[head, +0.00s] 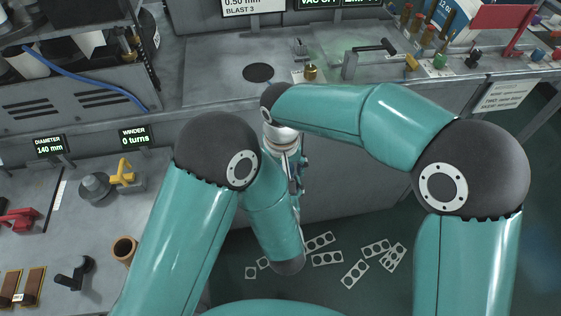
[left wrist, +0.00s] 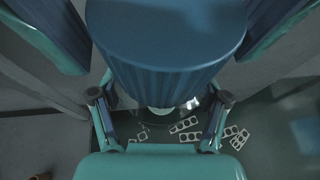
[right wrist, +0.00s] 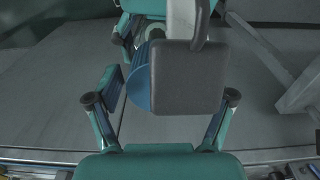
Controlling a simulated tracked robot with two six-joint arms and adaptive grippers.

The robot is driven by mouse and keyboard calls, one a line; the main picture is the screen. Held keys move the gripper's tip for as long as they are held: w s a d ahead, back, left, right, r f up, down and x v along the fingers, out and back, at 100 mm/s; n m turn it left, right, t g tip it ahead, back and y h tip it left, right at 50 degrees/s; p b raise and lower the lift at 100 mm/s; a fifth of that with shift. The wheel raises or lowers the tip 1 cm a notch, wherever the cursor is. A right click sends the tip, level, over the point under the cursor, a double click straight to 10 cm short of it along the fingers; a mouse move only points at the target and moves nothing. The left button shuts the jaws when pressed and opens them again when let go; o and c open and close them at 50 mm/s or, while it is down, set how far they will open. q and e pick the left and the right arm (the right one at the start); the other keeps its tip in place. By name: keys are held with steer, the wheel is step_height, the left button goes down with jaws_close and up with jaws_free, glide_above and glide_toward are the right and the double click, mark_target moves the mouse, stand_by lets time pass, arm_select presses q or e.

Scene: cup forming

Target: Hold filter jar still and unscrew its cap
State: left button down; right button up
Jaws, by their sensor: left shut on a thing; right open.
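The blue ribbed cap of the filter jar (left wrist: 165,35) fills the top middle of the left wrist view, its flat face towards the camera. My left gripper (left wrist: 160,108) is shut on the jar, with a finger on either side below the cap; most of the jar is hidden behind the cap. In the right wrist view the blue cap (right wrist: 138,85) shows as a tilted disc, partly covered by a grey rounded block (right wrist: 188,78). My right gripper (right wrist: 163,95) is open, its fingers apart to the left and right of these. In the head view my arms hide the jar.
A grey bench (head: 215,75) with a black round pad (head: 258,72) and small fittings stands beyond my arms. A side bench on the left carries a yellow fitting (head: 122,172) and a brown cup (head: 124,249). Pale perforated plates (head: 326,258) lie on the green floor.

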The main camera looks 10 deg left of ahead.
steer(key=shift+f, duration=0.35)
steer(key=c, duration=1.2)
steer(key=n, duration=0.2)
steer(key=shift+n, duration=0.4)
steer(key=shift+d+r, duration=0.1)
steer(key=shift+r, duration=0.1)
steer(key=shift+r, duration=0.95)
